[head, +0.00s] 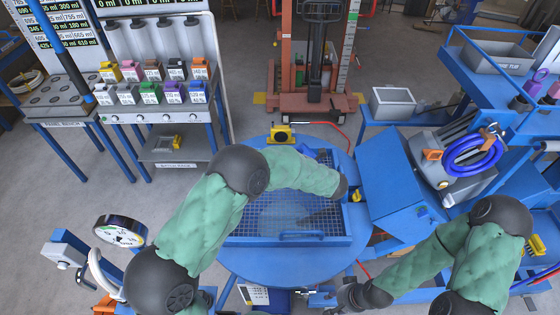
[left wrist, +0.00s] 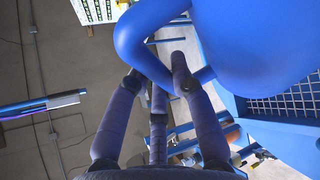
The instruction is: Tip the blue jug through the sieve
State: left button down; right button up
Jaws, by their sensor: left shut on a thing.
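The blue jug (left wrist: 255,45) fills the upper right of the left wrist view, with its looped handle (left wrist: 135,40) towards the left. My left gripper (left wrist: 158,80) has its fingers around this handle and is shut on it. The jug's mouth and contents are hidden. In the head view my left arm reaches across the sieve (head: 270,211), a wire mesh in a blue frame; the sieve's mesh also shows at the right of the left wrist view (left wrist: 285,104). I cannot make out the jug in the head view. My right gripper (head: 330,298) is low at the bottom centre, its fingers unclear.
The sieve lies on a round blue table (head: 280,268). A yellow-and-black device (head: 282,134) sits at its far edge. A large blue panel (head: 392,165) stands just right of the sieve. A dial gauge (head: 120,231) is at lower left. Grey floor lies behind.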

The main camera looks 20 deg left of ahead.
pick_arm(q)
notch_tip(320, 180, up, 2)
jog(key=n+t+h+b, duration=0.1)
jog(key=n+h+b, duration=0.1)
jog(key=b, duration=0.5)
jog(key=n+t+h+b, duration=0.1)
jog(key=n+t+b, duration=0.1)
jog(key=n+b, duration=0.2)
jog(key=shift+a+r+h+b, duration=0.15)
jog(key=shift+h+b, duration=0.25)
jog(key=shift+b, duration=0.95)
jog(key=shift+r+n+t+b, duration=0.35)
jog(key=shift+n+b, duration=0.15)
jog(key=shift+b, duration=0.35)
